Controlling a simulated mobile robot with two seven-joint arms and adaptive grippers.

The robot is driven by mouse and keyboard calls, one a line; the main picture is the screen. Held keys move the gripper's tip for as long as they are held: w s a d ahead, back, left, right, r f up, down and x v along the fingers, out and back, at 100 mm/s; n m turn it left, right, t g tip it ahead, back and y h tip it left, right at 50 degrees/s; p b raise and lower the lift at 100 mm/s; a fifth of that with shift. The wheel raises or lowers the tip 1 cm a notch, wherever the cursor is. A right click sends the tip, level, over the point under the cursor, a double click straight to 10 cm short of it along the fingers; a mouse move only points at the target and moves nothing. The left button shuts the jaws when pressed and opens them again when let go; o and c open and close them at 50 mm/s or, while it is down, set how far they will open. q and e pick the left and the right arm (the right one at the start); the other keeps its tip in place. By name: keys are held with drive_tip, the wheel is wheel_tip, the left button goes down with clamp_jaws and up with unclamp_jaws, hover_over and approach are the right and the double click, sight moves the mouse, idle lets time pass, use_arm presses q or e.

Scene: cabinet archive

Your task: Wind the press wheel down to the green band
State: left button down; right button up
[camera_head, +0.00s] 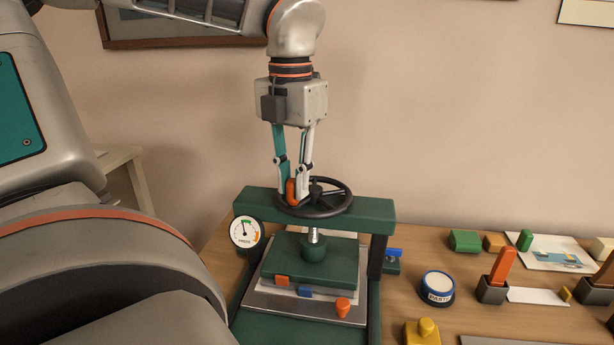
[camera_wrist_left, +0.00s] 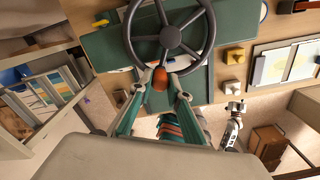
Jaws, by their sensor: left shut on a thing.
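The press wheel (camera_head: 333,209), black with spokes, sits on top of the green press frame (camera_head: 372,210). My left gripper (camera_head: 297,192) points down from above and is shut on the wheel's orange handle (camera_head: 290,192), at the wheel's left front rim. The left wrist view also shows the orange handle (camera_wrist_left: 160,78) between the fingertips. The green press plate (camera_head: 340,262) hangs on the screw above a grey tray (camera_head: 260,300). The round gauge (camera_head: 245,232) has green and orange bands; its needle points up, near the green band. My right gripper (camera_wrist_left: 235,106) is small in the left wrist view.
A round paste tin (camera_head: 437,289), a yellow knobbed block (camera_head: 422,332) and several colored blocks stand on the table right of the press. Orange and blue pieces show at the plate's front edge. A wall is behind; the air above the table's right side is clear.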

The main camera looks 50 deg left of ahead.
use_arm(q)
drive_tip(key=c, duration=1.9)
unclamp_jaws()
drive_tip(key=shift+a, duration=0.1)
drive_tip(key=shift+r, duration=0.1)
wheel_tip(320, 180, up, 2)
drive_tip(key=shift+r+p, duration=0.1)
drive_tip(key=shift+p, duration=0.65)
wheel_tip(320, 180, up, 4)
drive_tip(key=p, duration=0.3)
wheel_tip(320, 180, up, 12)
drive_tip(key=shift+f, duration=0.15)
